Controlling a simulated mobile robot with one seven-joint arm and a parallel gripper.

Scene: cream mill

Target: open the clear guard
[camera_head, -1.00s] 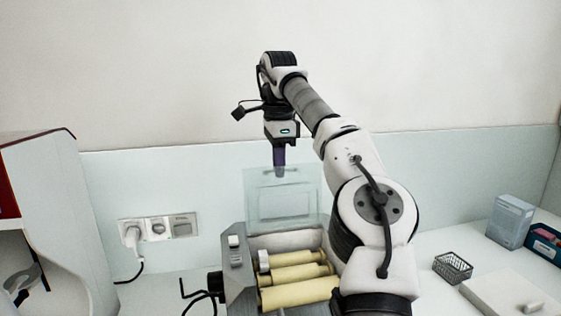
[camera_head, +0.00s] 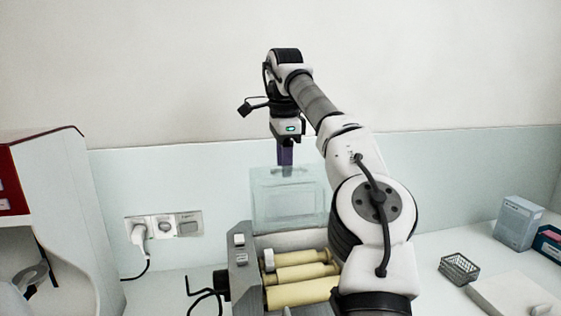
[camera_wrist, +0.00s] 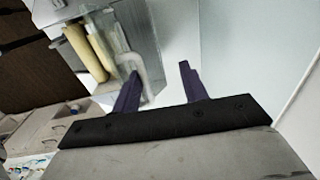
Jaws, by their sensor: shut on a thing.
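The clear guard (camera_head: 290,205) is a see-through pale panel with a frame-like outline. It stands roughly upright above the back of the mill (camera_head: 242,275), so the cream rollers (camera_head: 300,273) lie uncovered in front of it. My gripper (camera_head: 286,172) points down from above and is shut on the guard at its top edge. In the wrist view my two purple fingers (camera_wrist: 158,72) show, with the rollers (camera_wrist: 85,52) beyond them at upper left.
My arm hides the mill's right end. A wall socket with a plug (camera_head: 163,226) is at left, beside a white cabinet (camera_head: 62,215). A black wire basket (camera_head: 459,268), a blue-grey box (camera_head: 519,222) and a pale slab (camera_head: 512,298) are on the right of the bench.

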